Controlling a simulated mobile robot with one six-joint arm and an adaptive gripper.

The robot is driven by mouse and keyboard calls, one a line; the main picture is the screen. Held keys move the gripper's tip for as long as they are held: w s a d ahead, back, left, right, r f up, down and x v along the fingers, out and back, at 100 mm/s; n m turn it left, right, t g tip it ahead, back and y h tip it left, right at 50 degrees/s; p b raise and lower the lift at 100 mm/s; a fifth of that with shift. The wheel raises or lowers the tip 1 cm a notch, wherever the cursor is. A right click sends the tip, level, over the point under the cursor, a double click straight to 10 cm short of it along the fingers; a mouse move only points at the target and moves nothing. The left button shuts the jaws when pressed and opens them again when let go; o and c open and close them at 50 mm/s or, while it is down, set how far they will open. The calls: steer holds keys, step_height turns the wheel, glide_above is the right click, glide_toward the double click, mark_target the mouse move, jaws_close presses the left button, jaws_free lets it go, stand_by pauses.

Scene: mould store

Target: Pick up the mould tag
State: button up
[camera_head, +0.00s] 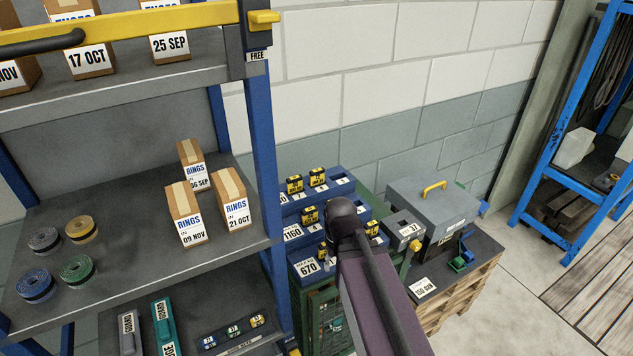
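I cannot single out the mould tag for certain. A small white card (423,287) with black print lies on the dark top at the near edge of the pallet stand, right of my arm. Several small yellow-and-black pieces (310,215) sit in the blue stepped trays, which carry white number labels such as 670. My purple arm link rises from the bottom edge to a black rounded joint in front of these trays, hiding part of them. My gripper's fingers cannot be made out in this view.
Left is a blue-post shelf (120,250) with RINGS boxes (186,214) and tape rolls (80,270). A grey case with a yellow handle (433,205) stands on the wooden pallet stand (455,292). A blue rack (560,180) is far right. Floor (510,310) between is clear.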

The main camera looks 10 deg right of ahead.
steer(key=o, duration=0.3)
steer(key=shift+w+r, duration=0.1)
steer(key=shift+o, duration=0.3)
steer(key=shift+w+r, duration=0.15)
steer(key=shift+w, duration=0.1)
step_height(320, 180, up, 21)
steer(key=n+p, duration=0.4)
steer(key=p, duration=1.8)
glide_above(317, 170)
steer(key=shift+r, duration=0.15)
steer(key=shift+s, duration=0.1)
step_height(317, 170, down, 9)
steer(key=b, duration=0.9)
steer(key=shift+r, duration=0.15)
steer(key=shift+f+b, duration=2.55)
steer(key=shift+f, duration=0.05)
